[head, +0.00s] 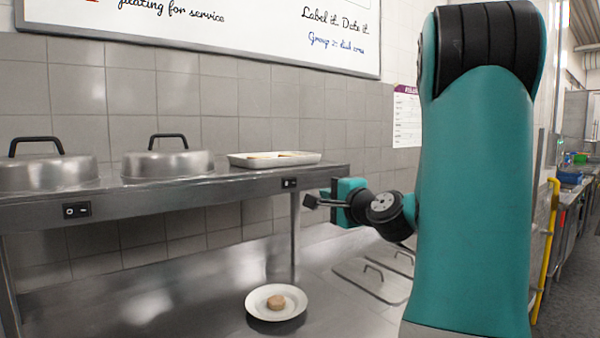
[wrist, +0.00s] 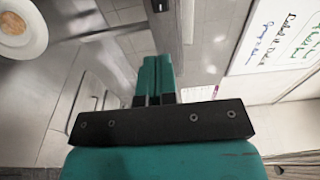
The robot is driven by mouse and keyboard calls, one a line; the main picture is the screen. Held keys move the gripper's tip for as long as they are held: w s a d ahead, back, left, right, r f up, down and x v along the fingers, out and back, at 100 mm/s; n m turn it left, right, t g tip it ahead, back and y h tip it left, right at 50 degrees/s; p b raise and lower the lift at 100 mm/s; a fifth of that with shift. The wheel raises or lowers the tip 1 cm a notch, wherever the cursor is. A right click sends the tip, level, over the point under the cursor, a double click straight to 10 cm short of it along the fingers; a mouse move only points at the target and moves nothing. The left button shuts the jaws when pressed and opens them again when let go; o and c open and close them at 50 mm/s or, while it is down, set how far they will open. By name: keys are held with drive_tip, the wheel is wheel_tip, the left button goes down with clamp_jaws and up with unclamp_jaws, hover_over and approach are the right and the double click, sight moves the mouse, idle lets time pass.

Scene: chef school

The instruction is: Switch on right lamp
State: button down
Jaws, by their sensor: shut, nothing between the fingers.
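A small black rocker switch (head: 290,183) is set in the front edge of the metal shelf (head: 220,184), near its right end. A second black switch (head: 77,210) with white marks is on the same edge further left. My gripper (head: 309,201) is shut and empty, pointing left, just right of and slightly below the right switch in the head view. In the wrist view my gripper (wrist: 156,62) points up the picture towards the shelf edge, where a small black part (wrist: 160,5) shows at the top. Contact with the switch cannot be told. No lamp itself is clearly visible.
Two metal domes (head: 168,163) and a tray (head: 274,159) stand on the shelf. Below it, a white plate (head: 262,311) with a round brown item (head: 276,302) sits on the steel counter (head: 180,290). Lidded pans (head: 372,280) are under my arm. A shelf post (head: 295,235) stands near my gripper.

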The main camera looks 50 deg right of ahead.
sight(295, 182)
drive_tip(key=shift+s+d, duration=0.1)
drive_tip(key=shift+d, duration=0.1)
drive_tip(key=p+x, duration=0.8)
drive_tip(key=x, duration=0.5)
drive_tip(key=shift+r, duration=0.15)
drive_tip(key=shift+w+d+f, duration=0.2)
drive_tip(key=shift+w, duration=0.3)
